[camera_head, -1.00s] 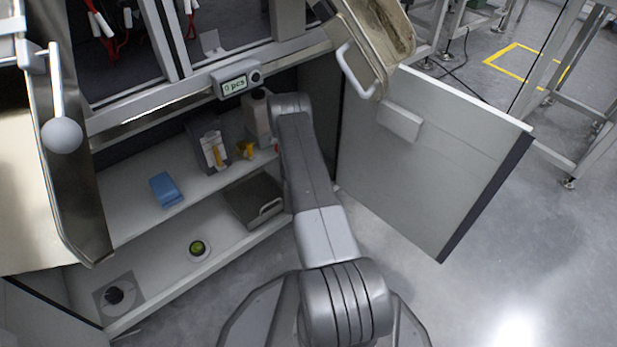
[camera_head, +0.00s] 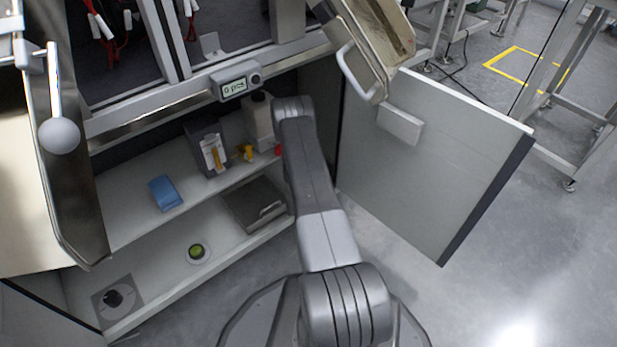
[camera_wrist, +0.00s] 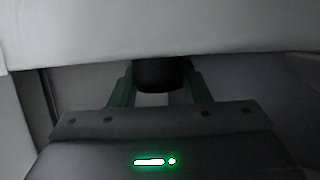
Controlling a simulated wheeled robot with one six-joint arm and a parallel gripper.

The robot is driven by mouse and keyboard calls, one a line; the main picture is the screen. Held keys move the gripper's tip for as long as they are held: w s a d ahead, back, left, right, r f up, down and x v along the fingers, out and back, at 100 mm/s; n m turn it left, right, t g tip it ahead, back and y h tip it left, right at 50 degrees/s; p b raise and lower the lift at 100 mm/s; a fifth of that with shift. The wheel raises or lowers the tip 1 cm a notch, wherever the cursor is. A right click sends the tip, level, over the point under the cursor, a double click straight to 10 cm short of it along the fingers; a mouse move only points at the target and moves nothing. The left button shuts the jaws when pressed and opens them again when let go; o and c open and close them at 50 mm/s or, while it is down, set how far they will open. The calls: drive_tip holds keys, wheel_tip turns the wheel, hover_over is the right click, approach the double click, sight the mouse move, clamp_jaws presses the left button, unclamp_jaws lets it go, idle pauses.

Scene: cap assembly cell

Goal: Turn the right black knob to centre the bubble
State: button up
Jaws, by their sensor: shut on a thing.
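In the wrist view, my gripper (camera_wrist: 162,82) has its two green fingers on either side of a dark round knob (camera_wrist: 162,75) under a pale panel, and it is shut on that knob. In the head view my arm hides the gripper and this knob. The round bubble level (camera_head: 196,251) with its green vial sits on the lower shelf; where its bubble lies is too small to tell. Another black knob (camera_head: 113,298) is on a grey square plate at the left end of that shelf.
The upper shelf holds a blue item (camera_head: 165,193), a dark box (camera_head: 208,148), a yellow item (camera_head: 246,152) and a white bottle (camera_head: 259,122). A counter display (camera_head: 236,87) is above. An open cabinet door (camera_head: 440,150) stands right of my arm.

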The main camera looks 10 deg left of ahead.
drive_tip(key=shift+n+g+y, duration=1.7)
drive_tip(key=shift+n+y, duration=0.8)
drive_tip(key=shift+n, duration=0.1)
drive_tip(key=o, duration=1)
drive_tip(key=shift+d, duration=0.1)
drive_tip(key=p+v, duration=0.5)
drive_tip(key=v, duration=0.8)
drive_tip(key=shift+s+d, duration=0.2)
drive_tip(key=shift+d, duration=0.1)
drive_tip(key=shift+r, duration=0.1)
